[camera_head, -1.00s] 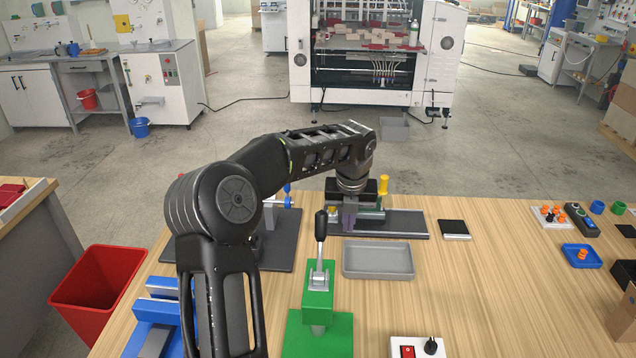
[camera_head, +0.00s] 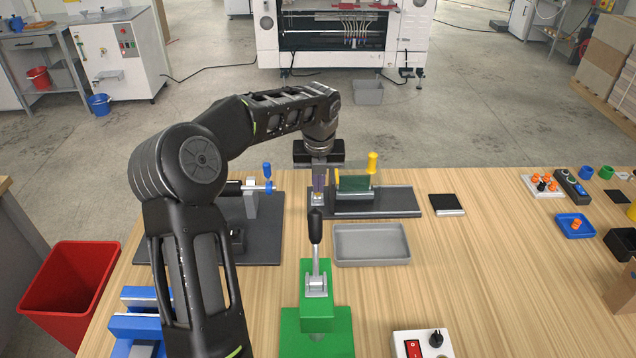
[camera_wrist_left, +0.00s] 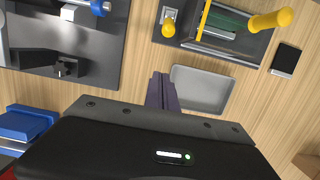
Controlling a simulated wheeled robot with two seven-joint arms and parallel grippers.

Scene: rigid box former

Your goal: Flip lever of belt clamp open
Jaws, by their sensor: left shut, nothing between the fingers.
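A dark plate (camera_head: 395,203) at the far middle of the table bears a green block (camera_head: 354,186) and an upright yellow handle (camera_head: 372,163). This looks like the belt clamp, but I cannot be sure. In the left wrist view, the yellow handle (camera_wrist_left: 270,20) slants beside the green part (camera_wrist_left: 230,22), and a small yellow knob (camera_wrist_left: 168,30) sits at the plate's left end. My left gripper (camera_head: 318,190) points down over that left end, left of the green block. Its purple fingers (camera_wrist_left: 162,92) are shut and empty. My right gripper is out of view.
A green stand with a black-handled lever (camera_head: 316,285) rises in front. A grey tray (camera_head: 371,258) lies behind it. A dark plate with a blue-handled clamp (camera_head: 267,172) is left, partly behind my arm.

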